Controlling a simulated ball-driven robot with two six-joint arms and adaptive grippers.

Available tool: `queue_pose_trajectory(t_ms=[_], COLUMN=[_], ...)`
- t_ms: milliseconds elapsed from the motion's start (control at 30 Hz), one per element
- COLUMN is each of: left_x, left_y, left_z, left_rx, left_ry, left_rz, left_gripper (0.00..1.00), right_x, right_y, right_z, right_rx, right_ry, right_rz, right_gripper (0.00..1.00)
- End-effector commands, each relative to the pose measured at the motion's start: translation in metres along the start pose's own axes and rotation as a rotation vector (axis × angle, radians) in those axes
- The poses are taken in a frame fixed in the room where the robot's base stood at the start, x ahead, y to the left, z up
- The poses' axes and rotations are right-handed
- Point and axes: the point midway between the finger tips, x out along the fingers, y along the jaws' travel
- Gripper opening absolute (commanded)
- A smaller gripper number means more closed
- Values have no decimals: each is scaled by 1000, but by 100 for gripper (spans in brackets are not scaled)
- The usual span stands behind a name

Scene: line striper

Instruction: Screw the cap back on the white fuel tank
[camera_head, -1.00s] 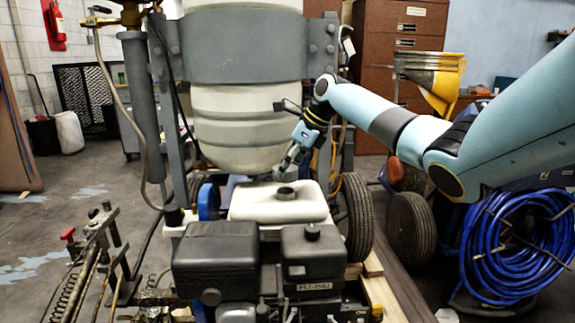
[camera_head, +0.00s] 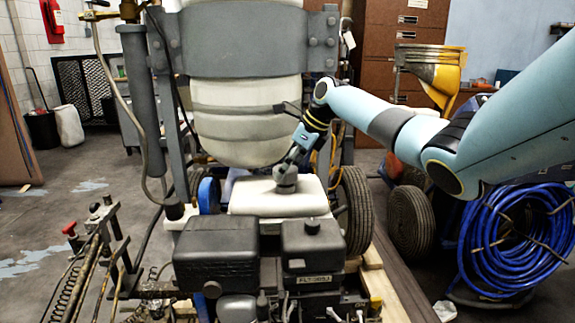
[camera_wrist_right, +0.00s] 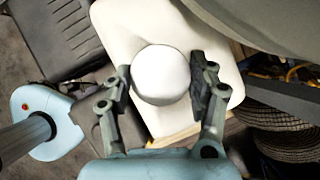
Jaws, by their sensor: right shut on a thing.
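The white fuel tank (camera_head: 250,196) sits behind the dark engine parts at the middle of the head view. My right gripper (camera_head: 287,168) reaches down over its top from the right. In the right wrist view, my right gripper (camera_wrist_right: 160,74) is shut on the round, pale cap (camera_wrist_right: 161,78), with one finger on each side. The cap is over the white tank (camera_wrist_right: 120,22), at its filler neck. In the head view the cap (camera_head: 285,180) appears greyish at the neck. I cannot tell how far the threads are engaged. My left gripper is not in view.
A large pale paint tank (camera_head: 242,125) with a grey band hangs just behind the fuel tank. The black engine housing (camera_head: 216,255) stands in front. A wheel (camera_head: 352,212) is close on the right, and a coil of blue hose (camera_head: 515,240) lies farther right.

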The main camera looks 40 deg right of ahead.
Motion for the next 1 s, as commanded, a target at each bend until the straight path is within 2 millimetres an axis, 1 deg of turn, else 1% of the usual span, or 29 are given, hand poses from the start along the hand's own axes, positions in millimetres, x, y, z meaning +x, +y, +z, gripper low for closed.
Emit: queue_pose_trajectory(t_ms=[333, 633, 1000], left_x=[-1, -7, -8], left_y=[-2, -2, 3], left_z=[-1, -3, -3], left_rx=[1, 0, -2], left_ry=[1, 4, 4], left_rz=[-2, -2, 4], left_gripper=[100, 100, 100], right_x=[0, 7, 10], right_y=[0, 0, 0], right_z=[0, -4, -6], right_rx=[1, 1, 0], right_ry=[0, 0, 0], right_rz=[0, 0, 0], right_gripper=[22, 22, 22])
